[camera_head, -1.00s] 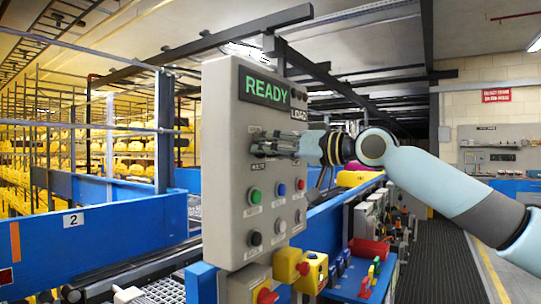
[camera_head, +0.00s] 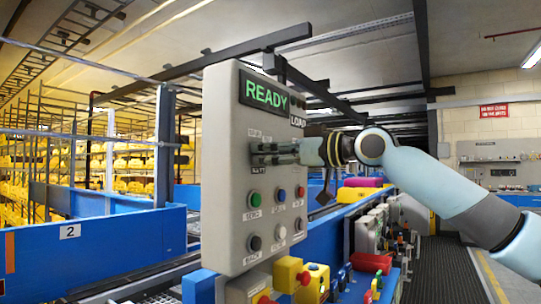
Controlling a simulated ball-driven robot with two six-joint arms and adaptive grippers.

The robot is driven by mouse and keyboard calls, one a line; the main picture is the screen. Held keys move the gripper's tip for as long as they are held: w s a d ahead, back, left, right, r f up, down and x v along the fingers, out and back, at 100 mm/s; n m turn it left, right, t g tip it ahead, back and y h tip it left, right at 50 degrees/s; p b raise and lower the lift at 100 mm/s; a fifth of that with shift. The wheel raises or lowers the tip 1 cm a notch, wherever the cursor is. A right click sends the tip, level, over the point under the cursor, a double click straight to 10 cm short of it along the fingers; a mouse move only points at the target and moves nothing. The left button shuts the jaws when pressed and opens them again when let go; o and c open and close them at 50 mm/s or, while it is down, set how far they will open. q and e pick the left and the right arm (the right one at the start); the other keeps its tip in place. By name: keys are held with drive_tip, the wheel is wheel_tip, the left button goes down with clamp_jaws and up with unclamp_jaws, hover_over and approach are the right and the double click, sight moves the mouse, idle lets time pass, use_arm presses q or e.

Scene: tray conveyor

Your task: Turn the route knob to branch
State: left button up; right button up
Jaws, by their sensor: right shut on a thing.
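The grey control panel (camera_head: 222,150) stands upright in the middle, with a green READY display (camera_head: 265,93) at its top. My right gripper (camera_head: 262,154) reaches in from the right and is shut at the panel face, on the route knob. The fingers hide the knob, so its pointing direction cannot be told. Small labels sit above and below the fingers, too small to read surely. Below are green, blue and red buttons, with a black and a white button lower down. My left gripper is not in view.
Yellow boxes with red buttons (camera_head: 287,272) sit below the panel. A blue conveyor side wall (camera_head: 100,250) marked 2 runs at left.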

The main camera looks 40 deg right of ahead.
sight(260, 108)
idle(0.3)
drive_tip(key=o, duration=1.2)
drive_tip(key=shift+c, duration=0.2)
wheel_tip(260, 108, up, 10)
drive_tip(key=shift+f, duration=0.1)
